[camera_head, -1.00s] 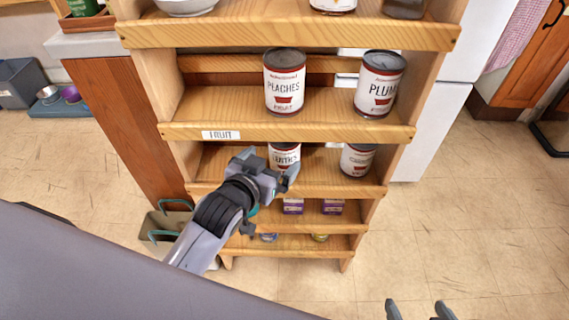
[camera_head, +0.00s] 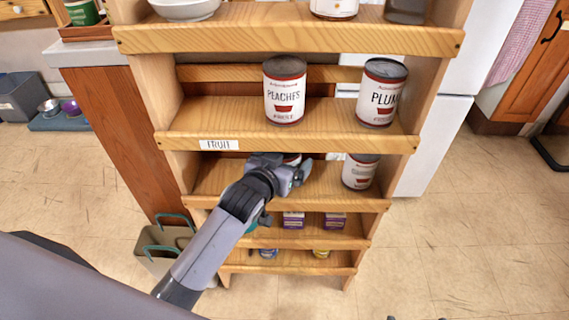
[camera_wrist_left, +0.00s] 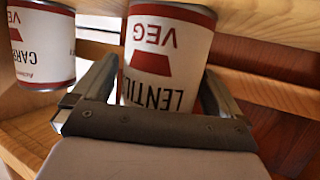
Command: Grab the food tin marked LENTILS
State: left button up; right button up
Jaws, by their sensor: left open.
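The LENTILS tin (camera_wrist_left: 168,55) has a white label with red bands and shows upside down in the left wrist view. It stands between the two fingers of my left gripper (camera_wrist_left: 150,95), which is open around it; whether either finger touches it I cannot tell. In the head view my left gripper (camera_head: 292,178) is at the third shelf and hides most of the tin; only a sliver of it (camera_head: 292,158) shows. Two tips of my right gripper (camera_head: 415,318) barely show, apart and empty, at the bottom edge.
A tin marked CARR (camera_wrist_left: 40,48) stands beside it; in the head view this tin (camera_head: 360,171) is to the right. The shelf board labelled FRUIT (camera_head: 285,142) is above, with PEACHES (camera_head: 284,92) and PLUM (camera_head: 381,94) tins. Small purple boxes (camera_head: 293,220) sit below.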

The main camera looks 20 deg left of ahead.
pick_arm(q)
jog(key=c, duration=1.3)
jog(key=shift+r, duration=0.1)
